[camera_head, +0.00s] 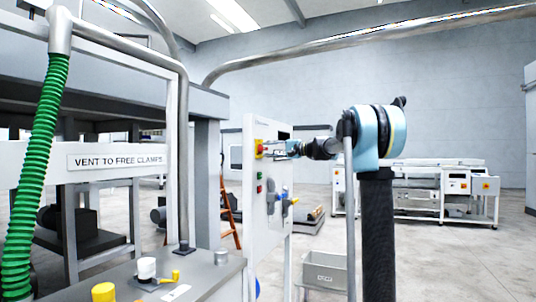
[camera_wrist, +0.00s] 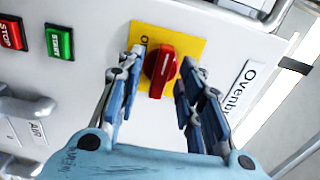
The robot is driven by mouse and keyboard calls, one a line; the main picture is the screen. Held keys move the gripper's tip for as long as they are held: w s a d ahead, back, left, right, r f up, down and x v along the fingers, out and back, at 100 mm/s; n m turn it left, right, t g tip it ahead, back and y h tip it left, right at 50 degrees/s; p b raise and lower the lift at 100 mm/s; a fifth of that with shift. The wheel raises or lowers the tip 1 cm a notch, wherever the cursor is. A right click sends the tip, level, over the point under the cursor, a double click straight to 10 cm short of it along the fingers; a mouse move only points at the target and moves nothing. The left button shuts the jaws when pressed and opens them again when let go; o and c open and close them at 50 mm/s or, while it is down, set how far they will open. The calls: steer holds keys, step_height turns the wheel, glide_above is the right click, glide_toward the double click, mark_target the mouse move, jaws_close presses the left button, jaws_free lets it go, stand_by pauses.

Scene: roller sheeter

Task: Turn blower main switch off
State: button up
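The red rotary switch knob (camera_wrist: 161,66) sits on a yellow square plate (camera_wrist: 190,45) on a white panel. Its white pointer line is near vertical and slightly tilted in the wrist view.
A red STOP button (camera_wrist: 11,34) and a green START button (camera_wrist: 59,42) lie left of the switch. Grey handles (camera_wrist: 25,108) stick out below them. A green hose (camera_head: 38,170) and a white frame stand at left.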

steer(key=v, duration=1.1)
steer(key=shift+d+f, duration=0.1)
stand_by(0.4)
steer(key=s+f+n+g+h, duration=0.25)
steer(key=s+f+h, duration=0.55)
steer(key=s+f, duration=1.65)
steer(key=s+d+f+h, duration=0.3)
steer(key=s+d+f, duration=0.2)
steer(key=s+f, duration=0.3)
steer(key=s+d+f+n+g+h, duration=0.1)
steer(key=s+d+f+h, duration=0.2)
steer(key=s+d+f, duration=0.2)
steer(key=s+d+f+h, duration=0.3)
steer(key=s+d+f, duration=0.2)
steer(key=s+f, duration=0.5)
step_height(320, 180, down, 4)
steer(key=shift+s+d+r, duration=0.15)
steer(key=shift+s+d, duration=0.2)
steer(key=shift+a+n+g, duration=0.1)
steer(key=shift+n+g, duration=0.15)
steer(key=shift+n, duration=0.1)
